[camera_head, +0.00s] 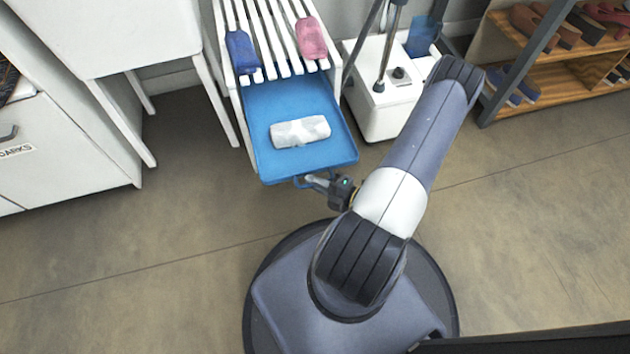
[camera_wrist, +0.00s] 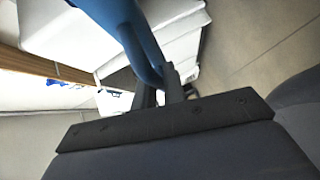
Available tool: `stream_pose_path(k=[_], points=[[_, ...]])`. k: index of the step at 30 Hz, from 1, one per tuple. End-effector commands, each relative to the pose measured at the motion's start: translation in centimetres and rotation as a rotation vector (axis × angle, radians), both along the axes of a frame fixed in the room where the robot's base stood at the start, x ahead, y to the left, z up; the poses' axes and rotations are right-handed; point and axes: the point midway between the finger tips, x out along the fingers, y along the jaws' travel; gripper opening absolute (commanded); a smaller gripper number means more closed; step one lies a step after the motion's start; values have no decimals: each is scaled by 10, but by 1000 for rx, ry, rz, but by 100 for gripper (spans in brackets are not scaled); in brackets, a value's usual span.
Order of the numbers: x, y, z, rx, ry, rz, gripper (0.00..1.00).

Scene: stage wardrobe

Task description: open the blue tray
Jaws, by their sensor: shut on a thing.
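The blue tray (camera_head: 330,148) sticks out from the front of a white slatted rack (camera_head: 275,38), with much of its floor showing. A rolled white-grey cloth (camera_head: 300,131) lies in it. A blue loop handle (camera_head: 299,181) is at its front edge. My gripper (camera_head: 312,180) is shut on this handle, coming from the right. In the wrist view, the blue handle (camera_wrist: 146,45) runs down to my gripper fingers (camera_wrist: 170,78). The back of the tray is hidden under the slats.
A blue roll (camera_head: 241,52) and a pink roll (camera_head: 311,38) lie on the slats. A white boxy base with poles (camera_head: 385,105) stands close right of the tray. A white table (camera_head: 125,45) is at left, a shoe shelf (camera_head: 550,85) at right. Floor in front is clear.

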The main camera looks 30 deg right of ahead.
Motion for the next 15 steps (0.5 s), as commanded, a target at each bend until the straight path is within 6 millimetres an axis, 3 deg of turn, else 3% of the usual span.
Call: stream_pose_path(k=[8,9,15], points=[[0,0,0,-1,0,0,0],[0,0,0,-1,0,0,13],[0,0,0,-1,0,0,30]])
